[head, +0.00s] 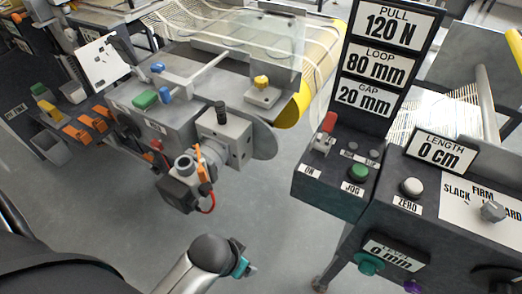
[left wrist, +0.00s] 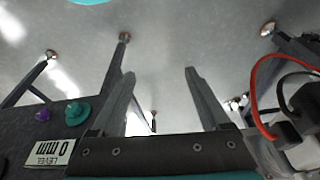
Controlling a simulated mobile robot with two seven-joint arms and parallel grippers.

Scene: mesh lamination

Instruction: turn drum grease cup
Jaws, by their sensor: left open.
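The drum (head: 322,62) has a yellow end and sits at the machine's right side. A grey bearing block (head: 226,138) with a black ribbed cap (head: 220,112) on top stands left of it. A yellow knob (head: 261,81) sits on another grey block behind. I cannot tell for certain which of these is the grease cup. My left gripper (head: 247,257) is low in front of the machine, apart from both. In the left wrist view its two fingers (left wrist: 160,88) are spread with only floor between them. My right gripper is not in view.
A control console (head: 330,190) with a red switch and green button stands at the right. Its teal knob (head: 368,263) also shows in the left wrist view (left wrist: 77,112). A motor (head: 181,186) with a red cable juts out below the bearing block. Floor is clear between machine and console.

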